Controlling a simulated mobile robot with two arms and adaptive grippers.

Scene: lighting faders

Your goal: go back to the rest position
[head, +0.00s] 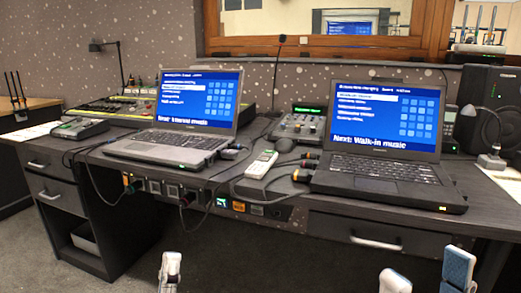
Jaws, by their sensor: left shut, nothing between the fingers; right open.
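My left gripper (170,270) shows at the bottom edge, left of centre, as a small pale shape. It is shut and empty, in front of and below the desk edge. My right gripper (427,276) is at the bottom right with its two pale fingers spread apart, one with a blue pad. It is open and empty, in front of the desk drawer (370,235). Both grippers are apart from the desk and everything on it. The rest of both arms is out of view.
A dark desk (275,190) bears two open laptops (190,115) (375,135), a white remote (262,164), a lighting console (115,110), a small mixer (300,124) and a black speaker (485,105). Cables hang over its front edge. Carpet (225,255) in front is clear.

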